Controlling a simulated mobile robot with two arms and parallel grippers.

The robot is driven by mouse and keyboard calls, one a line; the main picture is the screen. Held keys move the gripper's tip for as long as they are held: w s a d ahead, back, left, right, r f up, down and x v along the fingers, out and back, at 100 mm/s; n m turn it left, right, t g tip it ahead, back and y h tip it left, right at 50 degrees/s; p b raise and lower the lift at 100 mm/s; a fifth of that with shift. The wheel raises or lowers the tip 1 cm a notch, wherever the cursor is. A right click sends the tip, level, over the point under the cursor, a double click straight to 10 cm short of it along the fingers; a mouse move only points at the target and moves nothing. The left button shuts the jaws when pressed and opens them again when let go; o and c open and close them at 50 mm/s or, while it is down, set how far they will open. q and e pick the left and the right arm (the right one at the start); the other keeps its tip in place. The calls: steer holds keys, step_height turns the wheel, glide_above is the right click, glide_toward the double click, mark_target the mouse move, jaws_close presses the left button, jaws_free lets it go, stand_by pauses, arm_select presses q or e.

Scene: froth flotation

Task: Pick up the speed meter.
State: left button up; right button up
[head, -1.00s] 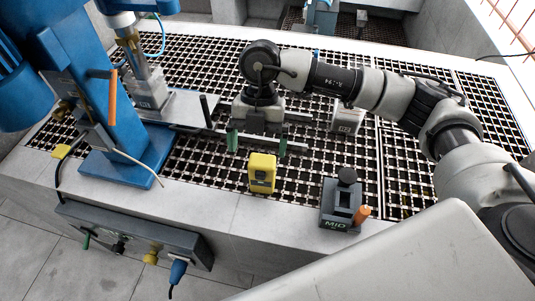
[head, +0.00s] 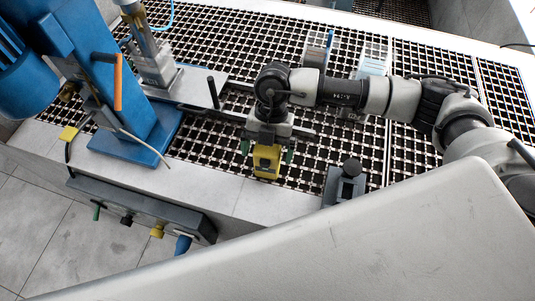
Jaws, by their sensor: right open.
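The speed meter appears to be the small yellow handheld device (head: 266,164), standing near the front edge of the black grating. My right gripper (head: 267,151) is over it, with one green-tipped finger on each side. The fingers are apart, with the yellow device between them. I cannot tell whether either finger touches it. The gripper body hides the device's top. My left gripper is not in view.
A blue flotation machine (head: 135,115) with an orange handle stands at left. A dark block with a black knob (head: 350,178) is to the right of the yellow device, partly hidden. A grey control panel (head: 140,210) is on the bench's front.

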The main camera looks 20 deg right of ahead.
steer(key=shift+x, duration=0.8)
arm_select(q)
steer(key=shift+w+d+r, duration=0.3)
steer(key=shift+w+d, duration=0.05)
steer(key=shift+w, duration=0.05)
arm_select(e)
steer(key=shift+s+a, duration=0.1)
steer(key=shift+c, duration=0.3)
steer(key=c, duration=1)
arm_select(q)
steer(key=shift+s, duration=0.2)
arm_select(e)
steer(key=shift+c, duration=0.2)
steer(key=shift+r, duration=0.1)
